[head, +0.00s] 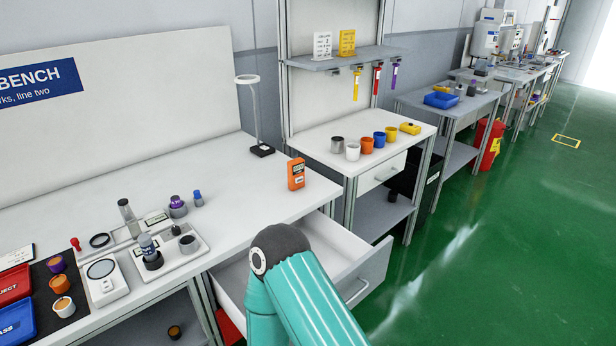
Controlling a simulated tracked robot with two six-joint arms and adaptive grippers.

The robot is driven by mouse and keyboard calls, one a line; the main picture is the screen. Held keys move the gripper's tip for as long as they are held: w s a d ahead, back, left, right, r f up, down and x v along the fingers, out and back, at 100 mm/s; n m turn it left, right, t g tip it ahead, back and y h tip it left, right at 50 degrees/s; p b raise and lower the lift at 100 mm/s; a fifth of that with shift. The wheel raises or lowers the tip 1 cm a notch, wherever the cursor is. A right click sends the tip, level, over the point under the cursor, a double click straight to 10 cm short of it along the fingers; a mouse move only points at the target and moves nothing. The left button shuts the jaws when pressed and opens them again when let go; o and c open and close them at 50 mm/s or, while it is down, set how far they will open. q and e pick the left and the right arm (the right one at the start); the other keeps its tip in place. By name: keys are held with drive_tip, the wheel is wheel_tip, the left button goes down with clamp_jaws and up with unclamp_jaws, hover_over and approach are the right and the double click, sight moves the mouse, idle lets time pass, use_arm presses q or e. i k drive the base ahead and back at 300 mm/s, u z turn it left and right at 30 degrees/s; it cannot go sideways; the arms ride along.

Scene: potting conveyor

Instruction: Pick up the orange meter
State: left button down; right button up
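The orange meter (296,174) stands upright on the white bench top (240,205), near its right end. It has a small pale display near its lower front. A teal arm link of mine with a dark joint is in the foreground, below the meter and apart from it in the picture. Neither of my grippers shows in the head view.
A ring lamp (262,149) stands behind the meter. An open drawer (335,255) juts out below the bench's front edge. Trays and small instruments fill the left part. A second table with several cups, including an orange one (366,145), stands beyond.

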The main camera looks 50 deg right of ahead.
sight(295, 167)
drive_tip(key=u, duration=0.25)
drive_tip(key=i, duration=0.2)
drive_tip(key=z, duration=3)
drive_tip(key=k, duration=0.5)
drive_tip(key=u, duration=0.8)
drive_tip(key=i, duration=0.65)
drive_tip(key=u, duration=0.1)
drive_tip(key=k, duration=0.5)
